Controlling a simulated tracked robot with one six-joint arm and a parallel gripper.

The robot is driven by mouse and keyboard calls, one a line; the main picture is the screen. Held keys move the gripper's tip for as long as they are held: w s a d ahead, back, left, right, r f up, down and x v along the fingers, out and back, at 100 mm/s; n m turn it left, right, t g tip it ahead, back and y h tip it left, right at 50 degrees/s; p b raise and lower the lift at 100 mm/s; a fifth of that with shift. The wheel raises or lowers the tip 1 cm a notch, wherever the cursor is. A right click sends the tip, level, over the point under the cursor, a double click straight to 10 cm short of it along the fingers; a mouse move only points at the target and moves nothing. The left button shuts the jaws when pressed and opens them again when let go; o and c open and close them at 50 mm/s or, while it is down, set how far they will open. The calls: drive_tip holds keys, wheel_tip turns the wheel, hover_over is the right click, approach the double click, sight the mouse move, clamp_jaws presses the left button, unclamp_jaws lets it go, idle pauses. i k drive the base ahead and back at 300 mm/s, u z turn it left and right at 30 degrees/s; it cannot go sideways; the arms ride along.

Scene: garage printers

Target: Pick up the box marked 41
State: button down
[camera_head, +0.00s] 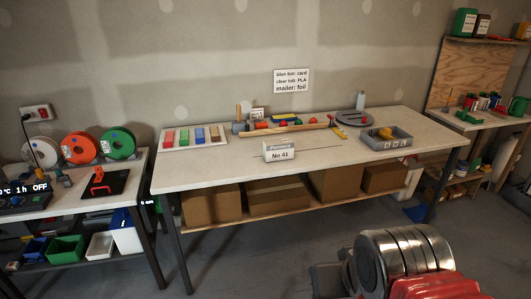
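The box marked 41 (279,155) is a small white box with "No 41" in dark print on its front and a grey band along its top. It stands on the pale workbench (220,172), near the middle of its front half. A thin dark line lies on the bench and runs behind the box to both sides. Parts of my arm, silver and red, show at the bottom right, well in front of the bench. I cannot make out gripper fingers, and nothing of mine touches the box.
Behind the box lie a wooden strip (290,130) and small coloured items. A grey tray (387,138) stands to the right, a tray of coloured swatches (194,137) to the left. Cardboard boxes (210,204) fill the shelf below. Bench around the box is mostly clear, as is floor in front.

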sight(278, 149)
drive_tip(key=z, duration=0.7)
drive_tip(key=i, duration=2.2)
drive_tip(key=u, duration=0.4)
